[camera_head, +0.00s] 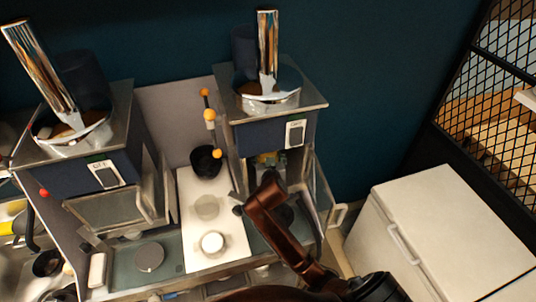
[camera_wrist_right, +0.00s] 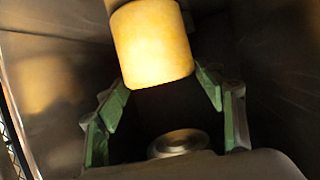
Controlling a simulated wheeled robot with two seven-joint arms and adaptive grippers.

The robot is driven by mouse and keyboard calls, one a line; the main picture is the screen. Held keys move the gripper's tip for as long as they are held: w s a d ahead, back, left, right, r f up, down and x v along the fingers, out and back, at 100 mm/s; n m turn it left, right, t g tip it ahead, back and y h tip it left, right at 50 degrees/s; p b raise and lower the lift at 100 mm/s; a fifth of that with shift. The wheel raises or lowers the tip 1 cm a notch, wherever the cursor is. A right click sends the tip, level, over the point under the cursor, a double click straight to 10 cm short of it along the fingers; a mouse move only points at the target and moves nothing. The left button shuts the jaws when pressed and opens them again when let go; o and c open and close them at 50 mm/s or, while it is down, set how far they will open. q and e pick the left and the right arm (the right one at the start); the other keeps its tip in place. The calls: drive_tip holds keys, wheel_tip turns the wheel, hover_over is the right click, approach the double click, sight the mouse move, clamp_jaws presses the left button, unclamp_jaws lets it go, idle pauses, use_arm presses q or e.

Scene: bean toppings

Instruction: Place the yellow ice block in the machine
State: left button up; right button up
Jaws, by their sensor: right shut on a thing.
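The yellow ice block (camera_wrist_right: 152,45) is a smooth, pale yellow cylinder at the top of the right wrist view. My right gripper (camera_wrist_right: 160,82) is shut on it, with a green-padded finger on each side. Dark metal walls surround the gripper and block. A round metal piece (camera_wrist_right: 180,143) lies below the block in that view. In the head view, my brown right arm reaches into the open front of the right-hand machine (camera_head: 258,134), beneath its blue housing. The block and fingertips are mostly hidden there. My left gripper is not in view.
The right machine's clear door (camera_head: 324,195) stands open beside my arm. A second machine (camera_head: 70,172) stands at the left. A white chest (camera_head: 450,235) stands at right.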

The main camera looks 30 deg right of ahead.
drive_tip(key=shift+a, duration=0.1)
drive_tip(key=o, duration=1.5)
drive_tip(key=shift+f, duration=0.1)
drive_tip(key=shift+s+a, duration=0.15)
drive_tip(key=shift+b+v, duration=1.7)
drive_tip(key=shift+v, duration=4.2)
